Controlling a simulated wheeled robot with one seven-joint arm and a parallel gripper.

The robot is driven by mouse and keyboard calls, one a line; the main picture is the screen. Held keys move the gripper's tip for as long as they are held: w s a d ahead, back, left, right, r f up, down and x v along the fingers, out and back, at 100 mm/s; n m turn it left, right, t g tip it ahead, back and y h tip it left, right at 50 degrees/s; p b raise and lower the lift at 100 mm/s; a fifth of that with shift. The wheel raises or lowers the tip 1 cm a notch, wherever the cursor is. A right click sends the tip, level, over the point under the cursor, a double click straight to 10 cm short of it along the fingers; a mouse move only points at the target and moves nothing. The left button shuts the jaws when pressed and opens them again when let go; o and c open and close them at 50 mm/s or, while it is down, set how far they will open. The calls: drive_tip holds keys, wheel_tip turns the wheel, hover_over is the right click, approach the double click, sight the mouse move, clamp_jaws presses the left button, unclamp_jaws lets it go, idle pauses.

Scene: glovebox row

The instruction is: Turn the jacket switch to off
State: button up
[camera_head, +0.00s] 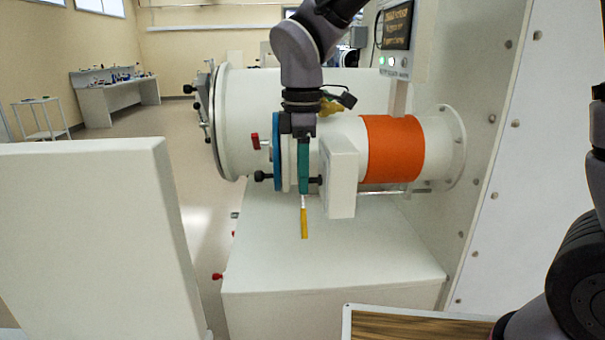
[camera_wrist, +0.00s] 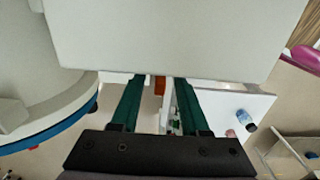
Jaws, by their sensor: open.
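My gripper (camera_head: 304,188) points down beside a pale box (camera_head: 341,178) on the small antechamber, with its green fingers close to the box's left side. The pale box (camera_wrist: 180,35) fills the top of that view, just beyond the fingertips. A short dark knob (camera_head: 319,181) shows between the fingers and the box; I cannot tell if it is the jacket switch or how it is set. The orange jacket (camera_head: 393,149) wraps the tube to the right.
A yellow-handled rod (camera_head: 304,222) hangs below my fingers. A large round door (camera_head: 219,122) and blue ring (camera_head: 277,150) are at the left. A panel with a lit display (camera_head: 397,27) is above right. A white bench block (camera_head: 330,265) lies below.

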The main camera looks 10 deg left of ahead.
drive_tip(key=shift+c, duration=0.3)
clamp_jaws()
drive_tip(key=shift+w+g, duration=0.25)
drive_tip(key=shift+g, duration=0.75)
drive_tip(key=shift+w+a+f+g+h, duration=0.1)
drive_tip(key=shift+g+h, duration=0.25)
drive_tip(key=shift+g, duration=0.6)
drive_tip(key=shift+w+g+h, duration=0.1)
drive_tip(key=shift+g+h, duration=0.25)
drive_tip(key=shift+g, duration=0.6)
drive_tip(key=shift+o, duration=0.3)
unclamp_jaws()
